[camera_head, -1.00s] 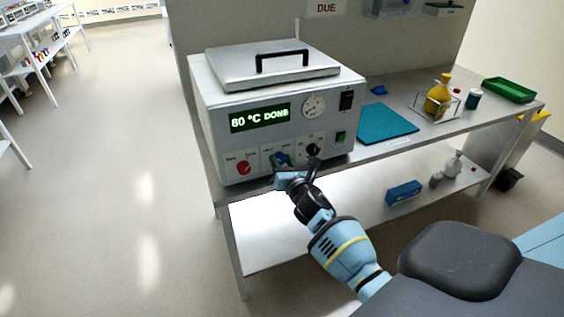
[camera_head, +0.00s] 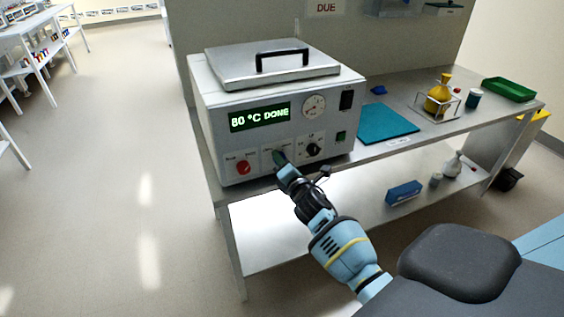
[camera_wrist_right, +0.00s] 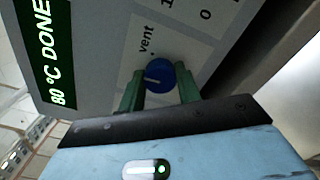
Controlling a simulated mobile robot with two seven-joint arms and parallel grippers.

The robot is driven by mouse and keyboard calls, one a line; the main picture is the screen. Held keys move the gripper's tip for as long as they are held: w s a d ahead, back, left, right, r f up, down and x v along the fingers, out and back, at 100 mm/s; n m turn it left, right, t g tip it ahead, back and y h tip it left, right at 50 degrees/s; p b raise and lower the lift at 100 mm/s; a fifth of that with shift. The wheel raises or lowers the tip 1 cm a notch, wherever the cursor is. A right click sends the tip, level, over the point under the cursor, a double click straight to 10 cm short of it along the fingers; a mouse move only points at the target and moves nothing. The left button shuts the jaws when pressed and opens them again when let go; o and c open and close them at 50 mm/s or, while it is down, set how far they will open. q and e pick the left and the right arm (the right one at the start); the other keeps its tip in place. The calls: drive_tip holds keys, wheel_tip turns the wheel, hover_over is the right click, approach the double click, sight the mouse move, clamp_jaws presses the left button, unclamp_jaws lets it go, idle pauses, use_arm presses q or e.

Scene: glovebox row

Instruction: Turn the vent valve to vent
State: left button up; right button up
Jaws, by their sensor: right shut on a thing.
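The vent valve is a blue round knob (camera_wrist_right: 160,76) with a white pointer line, low on the front panel of a grey box (camera_head: 210,130). In the right wrist view the word "vent" and a small dot are printed beside it; the pointer line lies on the knob's left side, not clearly in line with the dot. My right gripper (camera_head: 281,160) is at the panel, and its green fingers (camera_wrist_right: 160,90) are shut on the knob from both sides. In the head view the gripper hides most of the knob. My left gripper is not in view.
A red knob (camera_head: 243,168) is left of the valve and a black dial (camera_head: 313,149) right of it. The display (camera_head: 260,117) reads "80 °C DONE". A teal mat (camera_head: 385,123), a yellow flask (camera_head: 438,95) and a green tray (camera_head: 509,89) are on the bench to the right.

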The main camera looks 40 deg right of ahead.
drive_tip(key=shift+f+m, duration=0.1)
drive_tip(key=shift+m, duration=4.8)
drive_tip(key=o, duration=1)
drive_tip(key=shift+c, duration=0.2)
drive_tip(key=v, duration=0.7)
drive_tip(key=shift+s+p, duration=0.4)
drive_tip(key=shift+p, duration=0.05)
